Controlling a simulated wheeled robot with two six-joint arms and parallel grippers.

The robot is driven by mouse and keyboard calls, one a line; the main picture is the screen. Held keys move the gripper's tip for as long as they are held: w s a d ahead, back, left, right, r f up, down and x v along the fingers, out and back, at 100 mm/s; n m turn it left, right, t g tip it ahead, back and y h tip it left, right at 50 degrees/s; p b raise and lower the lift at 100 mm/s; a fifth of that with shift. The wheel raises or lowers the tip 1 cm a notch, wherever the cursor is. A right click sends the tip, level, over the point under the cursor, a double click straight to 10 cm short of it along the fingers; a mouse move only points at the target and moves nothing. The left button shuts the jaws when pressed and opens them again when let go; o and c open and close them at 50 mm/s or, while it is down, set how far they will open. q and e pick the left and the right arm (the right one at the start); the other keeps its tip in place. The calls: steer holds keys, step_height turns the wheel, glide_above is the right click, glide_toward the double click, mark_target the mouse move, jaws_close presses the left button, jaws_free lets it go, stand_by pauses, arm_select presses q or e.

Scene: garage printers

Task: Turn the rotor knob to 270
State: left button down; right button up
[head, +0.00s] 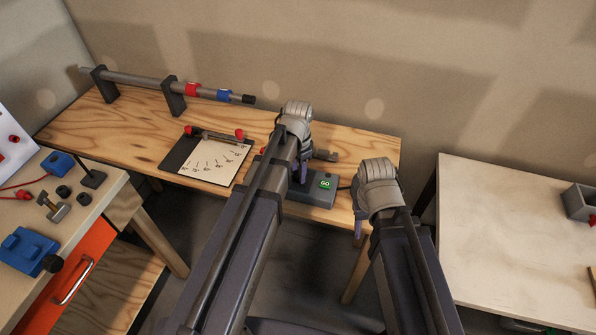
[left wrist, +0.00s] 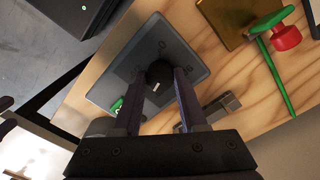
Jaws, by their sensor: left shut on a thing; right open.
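The rotor knob (left wrist: 158,75) is a dark round knob with a small light mark, on top of a grey box (left wrist: 185,53). In the left wrist view my left gripper (left wrist: 157,84) has its two fingers around the knob, shut on it. In the head view the grey box (head: 318,187) with its green GO button (head: 325,183) stands on the wooden table, and my left gripper (head: 303,172) reaches down over it and hides the knob. My right gripper (head: 359,225) is empty and open at the table's front edge.
A clipboard with an angle chart (head: 213,162) lies left of the box. A rod on two stands (head: 150,83) is at the back. A metal block (left wrist: 220,106) lies beside the box. A workbench stands left, a pale table (head: 500,230) right.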

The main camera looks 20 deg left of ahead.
arm_select(q)
steer(key=m, duration=1.2)
stand_by(0.6)
steer(key=shift+c, duration=2.2)
jaws_free()
steer(key=shift+r, duration=0.1)
step_height(320, 180, up, 8)
steer(key=p, duration=0.8)
steer(key=shift+f, duration=0.2)
